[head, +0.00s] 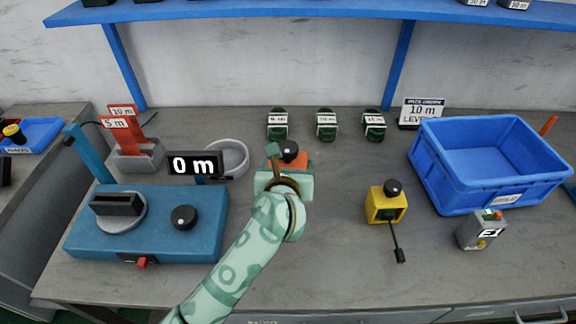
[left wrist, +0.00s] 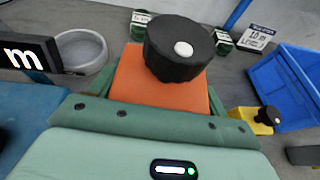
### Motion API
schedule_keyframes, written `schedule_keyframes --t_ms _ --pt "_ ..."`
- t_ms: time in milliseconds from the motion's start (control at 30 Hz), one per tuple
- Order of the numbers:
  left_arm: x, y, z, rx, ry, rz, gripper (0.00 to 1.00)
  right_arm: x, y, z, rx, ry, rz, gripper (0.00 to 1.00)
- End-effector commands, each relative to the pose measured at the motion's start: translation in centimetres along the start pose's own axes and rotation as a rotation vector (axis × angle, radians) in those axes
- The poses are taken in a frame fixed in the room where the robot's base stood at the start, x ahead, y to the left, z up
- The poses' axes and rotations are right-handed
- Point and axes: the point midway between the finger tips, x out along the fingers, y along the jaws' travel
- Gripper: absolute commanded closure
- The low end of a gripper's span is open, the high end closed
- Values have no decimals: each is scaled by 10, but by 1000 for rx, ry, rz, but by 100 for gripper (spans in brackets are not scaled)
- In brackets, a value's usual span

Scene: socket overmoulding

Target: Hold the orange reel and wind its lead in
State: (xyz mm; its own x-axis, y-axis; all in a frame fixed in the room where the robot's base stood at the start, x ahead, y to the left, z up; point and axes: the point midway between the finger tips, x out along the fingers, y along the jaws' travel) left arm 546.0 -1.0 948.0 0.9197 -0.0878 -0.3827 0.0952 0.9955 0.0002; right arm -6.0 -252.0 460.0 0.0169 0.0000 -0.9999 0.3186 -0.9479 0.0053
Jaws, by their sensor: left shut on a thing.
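The orange reel (left wrist: 150,82), a boxy orange body with a black knob (left wrist: 180,45) on top, sits in front of my left gripper in the left wrist view. In the head view, only part of the orange reel (head: 299,160) shows, behind my left gripper (head: 285,168). The left gripper is shut on the orange reel; its fingertips are mostly hidden by the hand. The reel's lead is hidden in both views. My right gripper is not in view.
A blue machine (head: 170,245) with a "0 m" display (head: 194,164) stands left. A grey bowl (head: 229,157) is behind. A yellow reel (head: 384,206), a grey device (head: 480,230) and a blue crate (head: 440,190) stand right.

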Motion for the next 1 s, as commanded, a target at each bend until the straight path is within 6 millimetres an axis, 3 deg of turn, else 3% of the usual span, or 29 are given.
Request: schedule_keyframes --t_ms 1000 --pt "24 0 -57 -1 0 0 46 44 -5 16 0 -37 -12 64"
